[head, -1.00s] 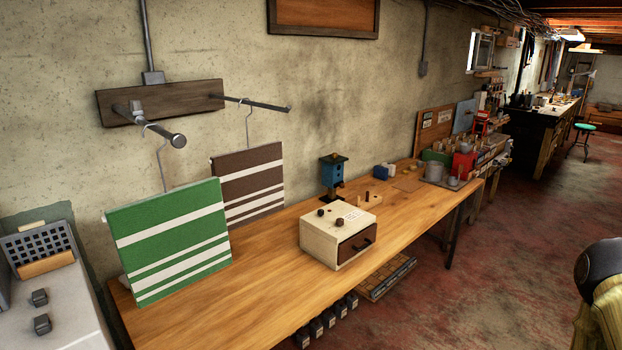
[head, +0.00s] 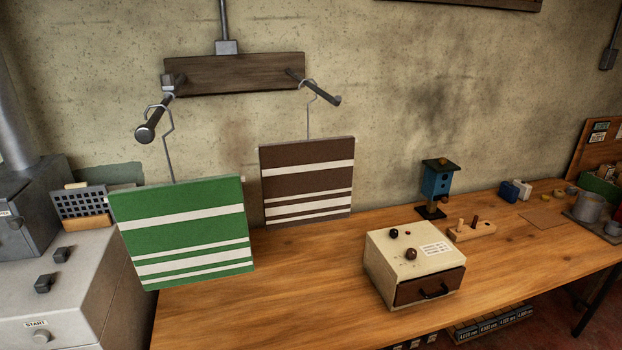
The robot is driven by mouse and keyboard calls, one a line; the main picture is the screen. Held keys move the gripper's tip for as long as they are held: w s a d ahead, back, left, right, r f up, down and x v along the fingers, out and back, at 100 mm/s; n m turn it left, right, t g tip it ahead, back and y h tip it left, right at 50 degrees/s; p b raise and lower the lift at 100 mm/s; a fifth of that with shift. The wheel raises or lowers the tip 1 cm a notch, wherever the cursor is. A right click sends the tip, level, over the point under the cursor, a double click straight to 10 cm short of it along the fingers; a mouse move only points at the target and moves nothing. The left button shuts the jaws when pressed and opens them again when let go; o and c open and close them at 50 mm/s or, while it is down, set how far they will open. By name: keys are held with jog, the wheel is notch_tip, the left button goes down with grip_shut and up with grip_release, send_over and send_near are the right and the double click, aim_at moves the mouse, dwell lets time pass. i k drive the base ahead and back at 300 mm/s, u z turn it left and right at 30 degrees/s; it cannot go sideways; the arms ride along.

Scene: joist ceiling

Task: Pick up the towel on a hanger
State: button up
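Two striped towels hang on wire hangers from a wall rack (head: 235,74) with a dark wooden board and two metal pegs. The green and white towel (head: 185,235) hangs at the left, nearer to me, its hanger hooked over the left peg (head: 153,120). The brown and white towel (head: 307,180) hangs at the right, nearer the wall, its hanger hooked over the right peg (head: 318,87). Both towels hang over or in front of the wooden workbench. My gripper is not in view.
A wooden bench (head: 330,265) runs below the rack. A grey machine (head: 60,290) stands at the left. The bench between towels and box is clear.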

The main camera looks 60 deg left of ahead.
aim_at(309, 181)
jog(key=u, duration=0.65)
jog(key=i, duration=0.75)
jog(key=u, duration=0.9)
